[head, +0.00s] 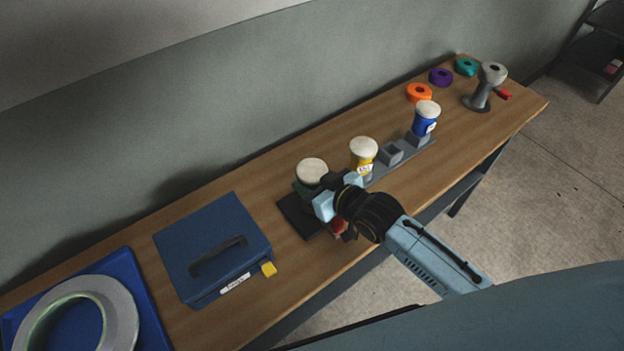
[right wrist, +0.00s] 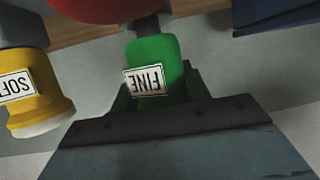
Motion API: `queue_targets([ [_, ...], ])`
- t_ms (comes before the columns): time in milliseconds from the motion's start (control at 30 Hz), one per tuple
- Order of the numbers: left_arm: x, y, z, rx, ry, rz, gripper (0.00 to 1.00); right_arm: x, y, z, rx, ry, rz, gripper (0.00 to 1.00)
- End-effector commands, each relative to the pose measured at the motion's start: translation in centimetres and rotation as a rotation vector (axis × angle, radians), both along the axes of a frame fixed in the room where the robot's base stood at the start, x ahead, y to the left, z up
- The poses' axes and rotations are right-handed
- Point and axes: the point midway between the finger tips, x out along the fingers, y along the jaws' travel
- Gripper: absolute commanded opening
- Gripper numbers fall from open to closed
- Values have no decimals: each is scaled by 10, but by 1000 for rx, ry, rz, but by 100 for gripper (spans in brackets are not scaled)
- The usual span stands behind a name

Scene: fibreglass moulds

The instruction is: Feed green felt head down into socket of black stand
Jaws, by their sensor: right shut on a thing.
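The green felt head (head: 301,187), with a cream top, is upright at my right gripper (head: 335,193), partly hidden by it. My right gripper is shut on it. In the right wrist view, the green felt head (right wrist: 155,68) appears inverted with its FINE label facing the camera; a dark stem shows at its lower end. The black stand (head: 294,215) is on the bench under the gripper, its socket hidden. I cannot tell whether the head is inside the socket or just above it. My left gripper is not in view.
A grey rack (head: 383,172) holds a yellow head (head: 362,158) and a blue head (head: 426,122), with an empty socket between. A blue case (head: 205,240) stands left of the stand. A red part (head: 338,229) is below the gripper. Coloured rings and a grey tool (head: 484,90) stand far right.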

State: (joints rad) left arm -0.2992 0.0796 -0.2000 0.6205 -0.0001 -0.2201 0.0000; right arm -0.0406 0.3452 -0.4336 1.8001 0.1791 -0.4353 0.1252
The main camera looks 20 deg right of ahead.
Motion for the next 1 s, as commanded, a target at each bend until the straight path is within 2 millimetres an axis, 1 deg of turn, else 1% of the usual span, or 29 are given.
queue_targets([
  [567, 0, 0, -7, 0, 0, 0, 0, 1, 0, -11, 1, -3, 0, 15],
  [600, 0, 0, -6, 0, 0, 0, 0, 0, 0, -11, 1, -3, 0, 49],
  [767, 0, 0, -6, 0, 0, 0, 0, 0, 0, -10, 1, -2, 0, 70],
  [800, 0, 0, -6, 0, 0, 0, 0, 0, 0, -11, 1, -2, 0, 72],
  [1000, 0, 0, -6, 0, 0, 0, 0, 0, 0, -12, -1, 2, 0, 72],
])
